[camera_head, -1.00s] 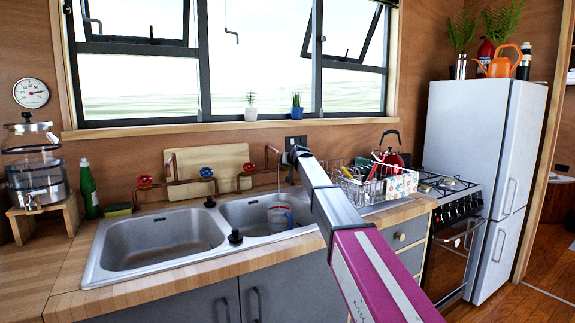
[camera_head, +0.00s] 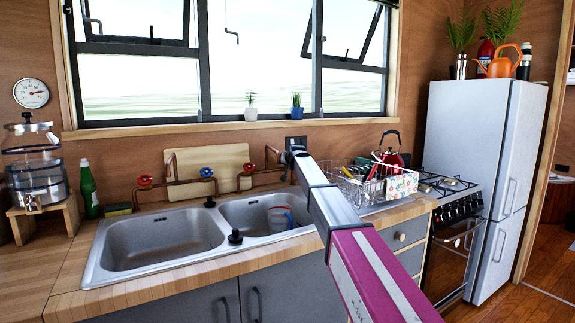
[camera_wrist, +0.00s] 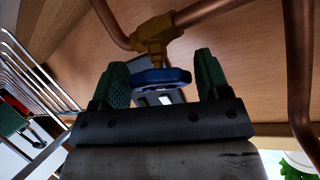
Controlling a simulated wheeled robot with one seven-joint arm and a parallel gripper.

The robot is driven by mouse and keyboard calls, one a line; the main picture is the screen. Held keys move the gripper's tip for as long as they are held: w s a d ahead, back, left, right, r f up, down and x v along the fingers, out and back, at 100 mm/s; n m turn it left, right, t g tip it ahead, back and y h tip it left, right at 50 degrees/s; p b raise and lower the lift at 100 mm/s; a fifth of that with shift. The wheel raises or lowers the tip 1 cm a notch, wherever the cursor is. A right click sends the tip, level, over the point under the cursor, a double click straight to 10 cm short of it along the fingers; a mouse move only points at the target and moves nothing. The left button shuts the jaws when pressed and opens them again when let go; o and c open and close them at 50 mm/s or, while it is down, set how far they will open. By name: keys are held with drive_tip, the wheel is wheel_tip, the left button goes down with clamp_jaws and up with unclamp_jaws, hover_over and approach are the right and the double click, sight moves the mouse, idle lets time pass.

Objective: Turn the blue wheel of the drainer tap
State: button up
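In the wrist view, the blue wheel (camera_wrist: 160,77) sits on a brass valve (camera_wrist: 155,35) between the two green-padded fingers of my gripper (camera_wrist: 161,62). The fingers are apart, one on each side of the wheel. The left finger is very close to its edge; I cannot tell whether they touch. In the head view, my arm's end (camera_head: 291,156) is at the wall behind the right basin, and the wheel and fingers there are hidden. Another blue wheel (camera_head: 206,173) shows further left on the copper pipes.
Red wheels (camera_head: 145,181) are on the left pipes. A measuring cup (camera_head: 280,217) stands in the right basin. The wire dish rack (camera_head: 352,190) and red kettle (camera_head: 390,161) are right of my arm. In the wrist view, copper pipes (camera_wrist: 300,75) run close to the gripper.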

drive_tip(key=v, duration=1)
drive_tip(key=shift+s, duration=0.4)
drive_tip(key=shift+d, duration=0.15)
idle(0.6)
